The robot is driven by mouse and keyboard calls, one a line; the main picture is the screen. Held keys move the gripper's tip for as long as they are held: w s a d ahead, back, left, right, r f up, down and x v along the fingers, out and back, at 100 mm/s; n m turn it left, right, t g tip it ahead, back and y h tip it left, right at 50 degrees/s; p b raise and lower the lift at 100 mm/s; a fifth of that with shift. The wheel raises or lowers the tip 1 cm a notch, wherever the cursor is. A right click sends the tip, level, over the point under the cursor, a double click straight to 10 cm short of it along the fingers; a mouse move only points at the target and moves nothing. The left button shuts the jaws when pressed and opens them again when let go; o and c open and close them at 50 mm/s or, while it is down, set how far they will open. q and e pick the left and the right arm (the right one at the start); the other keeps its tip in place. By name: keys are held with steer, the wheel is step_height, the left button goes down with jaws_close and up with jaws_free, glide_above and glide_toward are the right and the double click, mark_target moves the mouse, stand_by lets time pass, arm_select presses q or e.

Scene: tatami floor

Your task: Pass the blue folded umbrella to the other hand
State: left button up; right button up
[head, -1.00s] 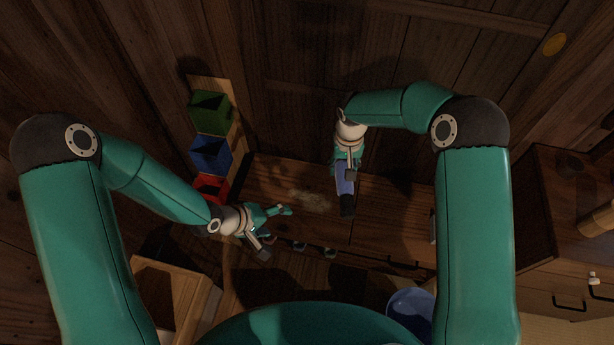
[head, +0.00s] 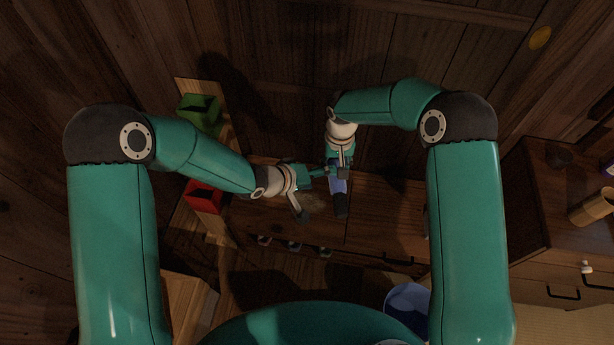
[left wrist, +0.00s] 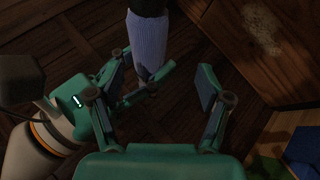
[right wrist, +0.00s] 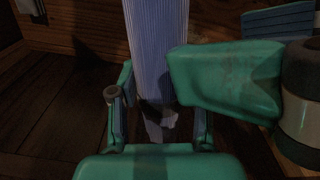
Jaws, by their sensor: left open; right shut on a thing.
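The blue folded umbrella (head: 338,187) hangs below my right gripper (head: 340,170), its dark end pointing down in the head view. My right gripper is shut on it; in the right wrist view the ribbed blue cloth (right wrist: 157,45) rises from between the fingers. My left gripper (head: 315,192) is open, its fingers close to the umbrella from the left. In the left wrist view the umbrella (left wrist: 148,45) shows beyond the open fingers, left of centre. In the right wrist view a green part of my left gripper (right wrist: 225,75) partly covers the umbrella's right edge.
A green box (head: 200,112) and a red box (head: 205,197) stand on a wooden stand at left. A wooden chest top (head: 385,215) lies below the grippers. A blue round container (head: 408,300) stands lower right, and a cabinet (head: 560,225) farther right.

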arm_select(q)
steer(key=x, duration=0.4)
steer(key=shift+d+f, duration=0.15)
steer(key=c, duration=0.7)
steer(key=shift+f, duration=0.25)
steer(key=c, duration=0.7)
arm_select(e)
steer(key=shift+r, duration=0.2)
steer(key=o, duration=1.3)
steer(key=shift+d, duration=0.1)
arm_select(q)
steer(key=shift+r, duration=0.15)
arm_select(e)
steer(key=shift+o, duration=0.5)
steer(key=shift+f, duration=0.1)
